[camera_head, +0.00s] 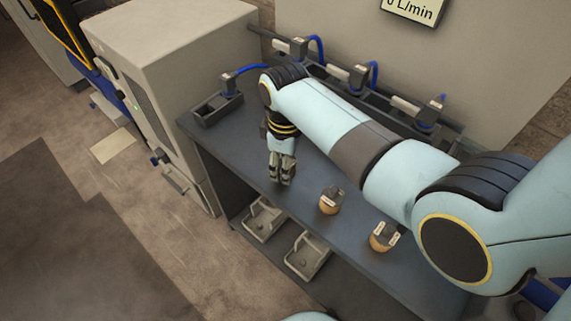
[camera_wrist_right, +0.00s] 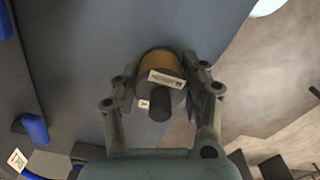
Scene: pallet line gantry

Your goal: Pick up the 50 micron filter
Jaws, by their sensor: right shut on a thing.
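My right gripper (camera_head: 282,176) is over the blue-grey bench top, left of two filters, in the head view. In the right wrist view my right gripper (camera_wrist_right: 166,90) has its two fingers on either side of a filter (camera_wrist_right: 158,62) and is shut on it. This filter has a tan body, a dark cap with a knob, and white labels too small to read. In the head view it is hidden by the gripper. Two similar tan filters with dark caps, a middle one (camera_head: 330,203) and a right one (camera_head: 381,241), stand on the bench. My left gripper is out of view.
The bench (camera_head: 240,150) has dark trays (camera_head: 217,109) and fittings with blue hoses (camera_head: 250,70) along its back. Two grey trays (camera_head: 264,221) (camera_head: 307,257) sit on the shelf below the front edge. A grey cabinet (camera_head: 165,60) stands at left.

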